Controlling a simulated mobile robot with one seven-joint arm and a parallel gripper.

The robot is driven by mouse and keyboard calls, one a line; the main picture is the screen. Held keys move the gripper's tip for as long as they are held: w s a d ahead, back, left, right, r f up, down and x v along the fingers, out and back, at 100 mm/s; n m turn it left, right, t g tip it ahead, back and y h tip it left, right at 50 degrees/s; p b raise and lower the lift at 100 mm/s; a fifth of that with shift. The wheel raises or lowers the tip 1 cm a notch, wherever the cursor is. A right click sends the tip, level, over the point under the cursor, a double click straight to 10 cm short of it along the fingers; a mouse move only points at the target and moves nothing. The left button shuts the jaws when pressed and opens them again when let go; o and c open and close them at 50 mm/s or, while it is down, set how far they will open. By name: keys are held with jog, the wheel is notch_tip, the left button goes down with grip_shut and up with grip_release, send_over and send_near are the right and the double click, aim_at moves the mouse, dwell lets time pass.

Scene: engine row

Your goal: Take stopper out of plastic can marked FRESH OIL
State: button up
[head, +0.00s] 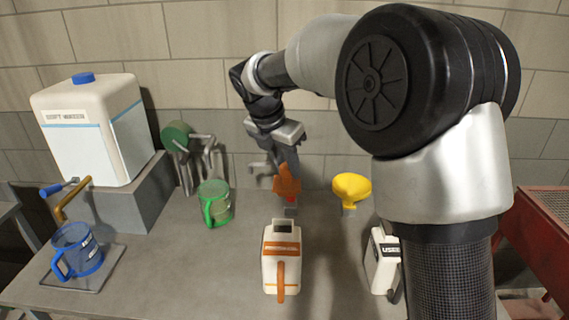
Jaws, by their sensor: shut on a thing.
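A cream plastic can (268,256) with an orange label and an orange handle stands upright at the front middle of the bench. Its label is too small to read surely. A dark opening shows at its top, and I see no stopper seated there. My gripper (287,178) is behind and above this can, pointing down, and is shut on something. An orange piece (288,184) with a small red part below it shows at the fingertips. I cannot tell how much of this is the held thing and how much stands behind. The gripper is apart from the can.
A yellow funnel (351,185) stands right of the gripper. A second white can (383,262) marked USED is partly hidden by my arm. A green mug (215,204), a blue jug (80,252) on a tray and a large white tank (88,140) stand left. Bare bench lies between.

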jog(key=shift+s+d+b, duration=1.95)
jog(key=shift+s+d, duration=4.15)
jog(key=shift+d, duration=1.9)
jog(key=shift+a+f+b, duration=0.1)
jog(key=shift+f+b, duration=9.45)
jog(key=shift+f, duration=6.45)
